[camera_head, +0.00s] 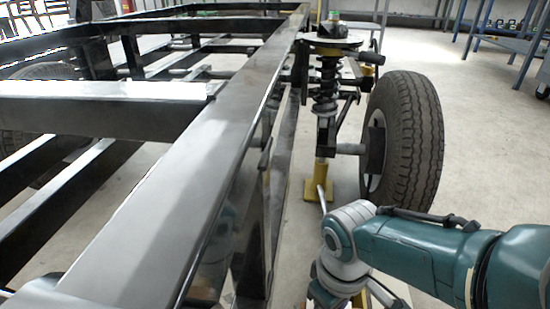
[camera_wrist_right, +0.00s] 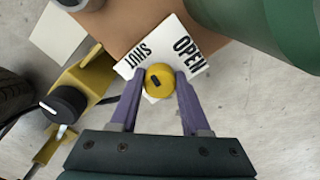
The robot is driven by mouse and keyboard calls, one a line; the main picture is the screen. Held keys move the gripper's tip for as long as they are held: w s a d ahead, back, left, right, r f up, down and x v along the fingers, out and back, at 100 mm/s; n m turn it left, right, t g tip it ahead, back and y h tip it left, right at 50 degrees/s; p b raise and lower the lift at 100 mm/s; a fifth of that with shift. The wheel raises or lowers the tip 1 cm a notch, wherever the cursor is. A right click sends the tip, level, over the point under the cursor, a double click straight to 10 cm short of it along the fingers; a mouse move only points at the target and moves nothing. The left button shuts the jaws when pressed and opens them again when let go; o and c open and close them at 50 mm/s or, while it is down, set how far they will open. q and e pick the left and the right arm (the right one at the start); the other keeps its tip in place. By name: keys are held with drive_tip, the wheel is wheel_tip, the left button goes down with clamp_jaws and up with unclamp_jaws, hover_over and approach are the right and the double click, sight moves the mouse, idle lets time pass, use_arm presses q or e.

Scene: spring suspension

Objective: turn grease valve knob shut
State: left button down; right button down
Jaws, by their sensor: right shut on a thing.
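The grease valve knob is a round yellow cap (camera_wrist_right: 160,84) with a short dark mark on its face, seen in the right wrist view. It sits at the lower corner of a white label plate (camera_wrist_right: 164,40) with SHUT printed on the left and OPEN on the right. The dark mark looks slightly tilted. My right gripper (camera_wrist_right: 160,76) has one purple finger on each side of the knob and is shut on it. In the head view my right arm comes in at lower right, and its gripper and the knob are not visible. My left gripper is not in view.
A yellow part with a black round knob (camera_wrist_right: 63,103) is left of my right gripper. A green rounded body (camera_wrist_right: 270,25) is close at upper right. In the head view, a dark frame rail (camera_head: 185,165), a coil spring (camera_head: 326,85) and a tire (camera_head: 413,135) stand near my arm.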

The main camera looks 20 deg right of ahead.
drive_tip(key=shift+f+n, duration=0.1)
drive_tip(key=shift+n, duration=0.9)
drive_tip(key=shift+c, duration=1.9)
unclamp_jaws()
wheel_tip(320, 180, up, 10)
drive_tip(key=p, duration=1)
